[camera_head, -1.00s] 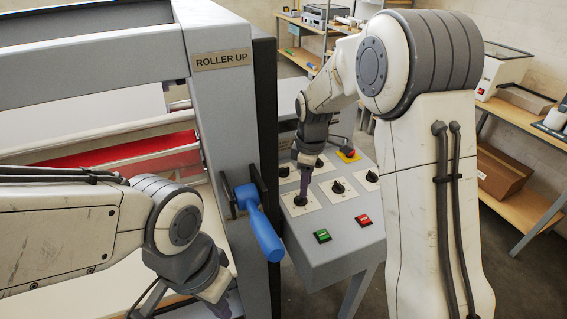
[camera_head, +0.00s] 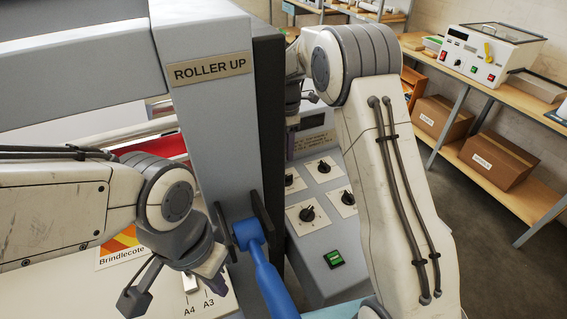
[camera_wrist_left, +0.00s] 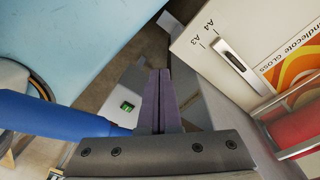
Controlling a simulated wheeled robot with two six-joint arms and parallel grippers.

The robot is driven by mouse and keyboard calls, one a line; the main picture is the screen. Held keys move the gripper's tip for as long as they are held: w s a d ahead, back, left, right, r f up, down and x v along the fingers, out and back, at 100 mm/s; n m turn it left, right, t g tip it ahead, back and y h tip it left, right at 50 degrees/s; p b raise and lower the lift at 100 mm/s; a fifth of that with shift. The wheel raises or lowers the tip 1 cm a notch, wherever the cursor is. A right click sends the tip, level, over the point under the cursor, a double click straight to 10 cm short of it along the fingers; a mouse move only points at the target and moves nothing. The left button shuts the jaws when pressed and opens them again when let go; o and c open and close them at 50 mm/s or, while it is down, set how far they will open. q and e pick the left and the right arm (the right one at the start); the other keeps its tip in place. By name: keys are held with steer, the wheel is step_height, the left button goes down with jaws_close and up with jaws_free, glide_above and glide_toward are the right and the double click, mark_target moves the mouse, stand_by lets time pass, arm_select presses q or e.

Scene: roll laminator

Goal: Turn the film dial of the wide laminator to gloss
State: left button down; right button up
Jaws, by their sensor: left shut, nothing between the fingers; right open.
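The wide laminator's control panel (camera_head: 318,235) is partly hidden by my right arm. It shows several black dials on white plates: lower left (camera_head: 307,214), upper left (camera_head: 289,181), upper middle (camera_head: 323,168) and lower right (camera_head: 347,198). Their lettering is too small to read, so I cannot tell which is the film dial or its setting.
The blue lever handle (camera_head: 268,275) sticks out below the ROLLER UP plate (camera_head: 210,68), close to my left gripper. A green button (camera_head: 333,259) is at the panel's front. A smaller machine (camera_head: 487,55) and brown boxes (camera_head: 497,160) occupy shelves at right.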

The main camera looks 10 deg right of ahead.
steer(key=f+p, duration=0.2)
steer(key=f, duration=0.2)
steer(key=f+p, duration=0.1)
steer(key=f, duration=0.4)
steer(key=shift+w+d+f+p, duration=0.1)
steer(key=shift+w+f+p, duration=0.1)
steer(key=shift+p, duration=0.15)
steer(key=shift+f, duration=0.45)
steer(key=shift+c, duration=0.3)
jaws_close()
